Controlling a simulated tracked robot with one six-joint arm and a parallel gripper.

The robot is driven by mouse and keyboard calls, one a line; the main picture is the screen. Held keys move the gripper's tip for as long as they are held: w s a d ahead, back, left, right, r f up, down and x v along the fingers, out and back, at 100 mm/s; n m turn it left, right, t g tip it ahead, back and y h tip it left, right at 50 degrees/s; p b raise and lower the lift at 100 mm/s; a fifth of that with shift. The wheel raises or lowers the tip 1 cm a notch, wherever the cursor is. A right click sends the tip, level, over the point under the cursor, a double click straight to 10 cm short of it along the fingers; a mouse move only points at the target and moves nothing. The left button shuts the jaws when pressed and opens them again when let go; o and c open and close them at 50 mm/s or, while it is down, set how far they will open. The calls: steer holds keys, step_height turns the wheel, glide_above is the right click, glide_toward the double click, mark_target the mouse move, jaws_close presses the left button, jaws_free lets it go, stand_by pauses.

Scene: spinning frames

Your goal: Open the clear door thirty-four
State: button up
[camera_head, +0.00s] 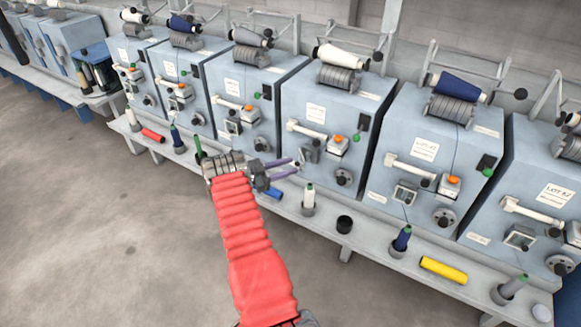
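My gripper (295,165) is at the end of my red-sleeved arm, in front of the lower left of a pale blue machine (330,105) near the middle. I cannot tell which is the clear door thirty-four, as most labels are too small to read. No panel is clearly open.
A grey shelf (375,236) runs along the machines. The floor at left is clear.

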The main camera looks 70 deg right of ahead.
steer(key=v, duration=1.2)
steer(key=shift+w, duration=0.2)
steer(key=shift+a, duration=0.1)
steer(key=shift+c, duration=0.6)
